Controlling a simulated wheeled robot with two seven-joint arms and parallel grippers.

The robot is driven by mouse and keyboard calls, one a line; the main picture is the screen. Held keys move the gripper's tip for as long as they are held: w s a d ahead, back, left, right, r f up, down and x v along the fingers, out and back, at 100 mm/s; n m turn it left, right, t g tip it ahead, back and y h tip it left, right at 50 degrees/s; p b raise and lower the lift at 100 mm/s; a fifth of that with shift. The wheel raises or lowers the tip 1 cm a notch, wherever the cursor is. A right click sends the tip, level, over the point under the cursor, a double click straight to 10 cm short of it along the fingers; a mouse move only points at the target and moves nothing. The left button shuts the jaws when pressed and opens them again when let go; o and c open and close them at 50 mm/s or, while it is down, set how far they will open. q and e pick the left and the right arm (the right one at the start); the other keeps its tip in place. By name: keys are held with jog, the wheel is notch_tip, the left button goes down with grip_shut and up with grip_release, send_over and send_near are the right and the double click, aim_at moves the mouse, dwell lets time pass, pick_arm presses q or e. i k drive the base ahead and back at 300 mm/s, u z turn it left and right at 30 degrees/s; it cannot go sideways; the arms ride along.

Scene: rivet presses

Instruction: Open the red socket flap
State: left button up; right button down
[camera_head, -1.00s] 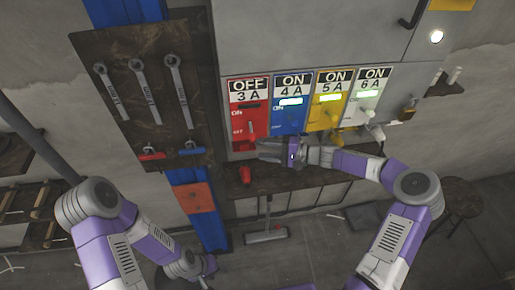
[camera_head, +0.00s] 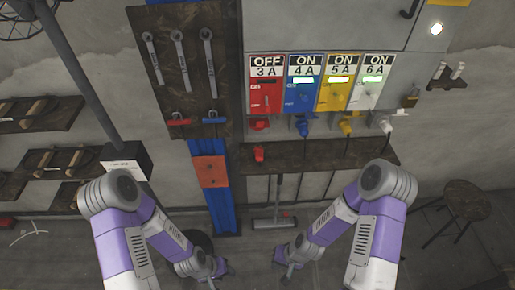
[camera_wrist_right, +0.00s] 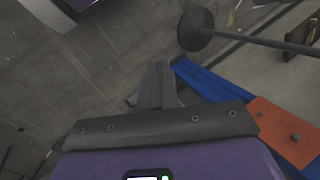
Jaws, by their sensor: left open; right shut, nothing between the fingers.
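The red 3 A panel (camera_head: 265,90) is labelled OFF. Below it is the red socket (camera_head: 259,124), with a red flap that looks down over it; its exact angle is too small to tell. A loose red plug (camera_head: 259,154) lies on the dark shelf below the socket. My left gripper (camera_head: 219,268) is open and empty, low at the bottom of the view. My right gripper (camera_head: 281,262) is shut and empty, low and well below the shelf; its closed fingers also show in the right wrist view (camera_wrist_right: 157,85). Both grippers are far from the socket.
Blue (camera_head: 300,90), yellow (camera_head: 338,92) and white (camera_head: 372,88) panels read ON, with plugs below them. A tool board (camera_head: 160,85) with wrenches hangs left. The shelf (camera_head: 330,156) juts out below the sockets. A stool (camera_head: 465,198) stands right.

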aim_at(259, 122)
jog(key=z, duration=0.5)
jog(key=k, duration=1.3)
jog(key=u, duration=0.15)
jog(key=i, duration=0.55)
jog(key=u, duration=0.85)
jog(key=i, duration=0.95)
jog(key=z, duration=0.05)
